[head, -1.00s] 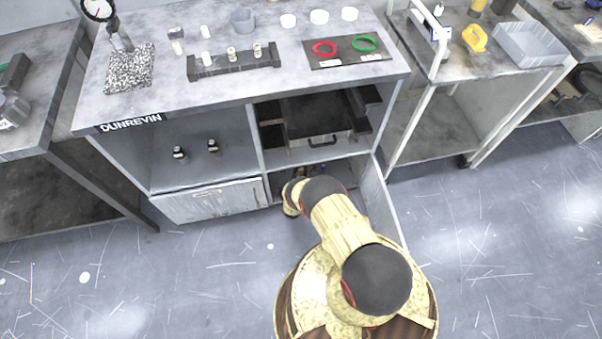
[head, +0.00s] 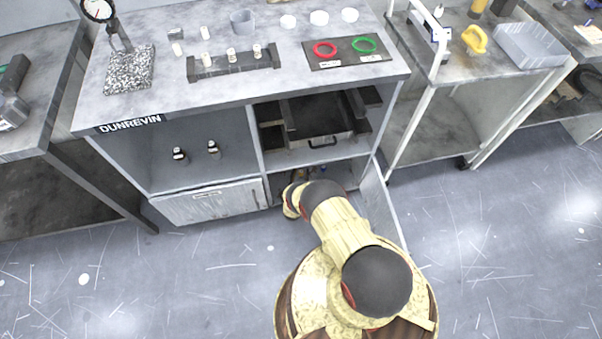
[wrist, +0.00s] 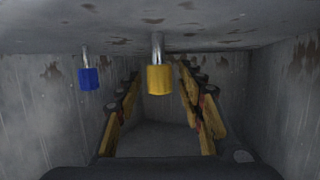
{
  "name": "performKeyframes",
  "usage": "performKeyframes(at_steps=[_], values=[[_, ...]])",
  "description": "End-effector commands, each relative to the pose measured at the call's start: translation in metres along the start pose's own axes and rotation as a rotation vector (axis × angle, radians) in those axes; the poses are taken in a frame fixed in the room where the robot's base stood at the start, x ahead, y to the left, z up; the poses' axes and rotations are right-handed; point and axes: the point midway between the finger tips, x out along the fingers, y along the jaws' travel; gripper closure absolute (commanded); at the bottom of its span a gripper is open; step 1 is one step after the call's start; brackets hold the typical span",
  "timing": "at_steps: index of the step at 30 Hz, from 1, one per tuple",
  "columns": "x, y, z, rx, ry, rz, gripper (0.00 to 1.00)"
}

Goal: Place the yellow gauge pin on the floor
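In the wrist view the yellow gauge pin (wrist: 158,79) has a yellow block-shaped grip and a bare metal shank. Its shank meets the grey surface along the top of that picture. A similar blue pin (wrist: 88,78) is to its left, outside the fingers. My gripper (wrist: 160,78) is open, with one yellow-and-black finger on each side of the yellow pin. I see no finger touching it. In the head view my arm reaches into the lower right compartment of the bench (head: 240,105), and my gripper is hidden there.
Grey compartment walls (wrist: 290,105) stand close on both sides of my fingers. In the head view an open door (head: 379,205) stands right of my arm. The scratched floor (head: 150,280) is clear to the left. A cart (head: 440,140) stands to the right.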

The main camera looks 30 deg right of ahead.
Motion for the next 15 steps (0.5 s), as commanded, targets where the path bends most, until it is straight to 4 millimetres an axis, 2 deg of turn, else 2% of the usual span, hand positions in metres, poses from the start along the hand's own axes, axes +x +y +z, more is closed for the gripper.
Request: performKeyframes(at_steps=[5,15], values=[[-0.001,0.0,-0.004,0.0,0.0,0.0,0.61],[-0.07,-0.001,-0.005,-0.004,-0.002,-0.003,0.61]])
